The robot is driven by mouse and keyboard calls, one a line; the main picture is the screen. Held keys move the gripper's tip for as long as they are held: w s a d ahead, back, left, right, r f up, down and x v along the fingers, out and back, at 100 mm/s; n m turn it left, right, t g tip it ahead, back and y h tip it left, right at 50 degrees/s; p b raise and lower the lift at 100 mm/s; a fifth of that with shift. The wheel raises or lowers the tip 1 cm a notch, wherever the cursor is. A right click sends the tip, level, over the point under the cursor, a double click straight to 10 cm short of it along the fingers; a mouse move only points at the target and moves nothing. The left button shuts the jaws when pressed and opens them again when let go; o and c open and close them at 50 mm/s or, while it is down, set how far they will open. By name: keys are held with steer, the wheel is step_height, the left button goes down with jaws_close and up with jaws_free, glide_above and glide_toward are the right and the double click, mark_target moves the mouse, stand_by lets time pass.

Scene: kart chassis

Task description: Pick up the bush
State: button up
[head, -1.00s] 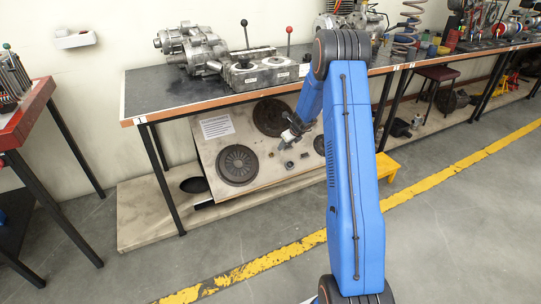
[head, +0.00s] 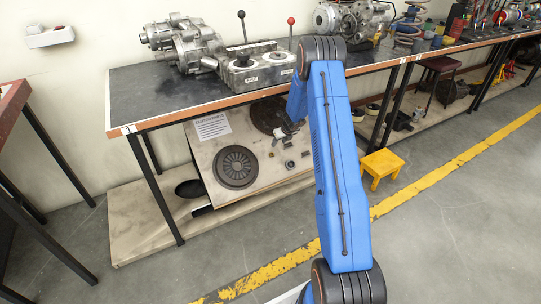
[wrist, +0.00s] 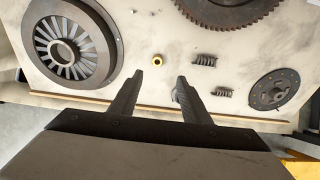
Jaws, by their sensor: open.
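The bush (wrist: 157,60) is a small brass ring with a dark hole. It lies on the pale board (wrist: 150,92) in the wrist view, apart from other parts. My gripper (wrist: 160,79) is open and empty. Its two dark fingers point toward the board, one on each side of the bush's line, with the bush just beyond the tips in the picture. I cannot tell the exact gap to the board. In the head view my gripper (head: 288,133) is small, over the tilted board under the bench, and I cannot make out the bush there.
A large clutch cover (wrist: 72,48) lies left of the bush, a toothed ring (wrist: 228,12) above. Two dark springs (wrist: 204,60) and a friction disc (wrist: 274,88) lie to the right. The bench top (head: 170,88) overhangs the board. A yellow stool (head: 382,165) stands to the right.

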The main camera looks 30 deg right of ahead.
glide_toward(271, 153)
steer(key=x, duration=0.3)
steer(key=shift+x, duration=2.55)
steer(key=shift+s+d, duration=0.1)
jaws_close()
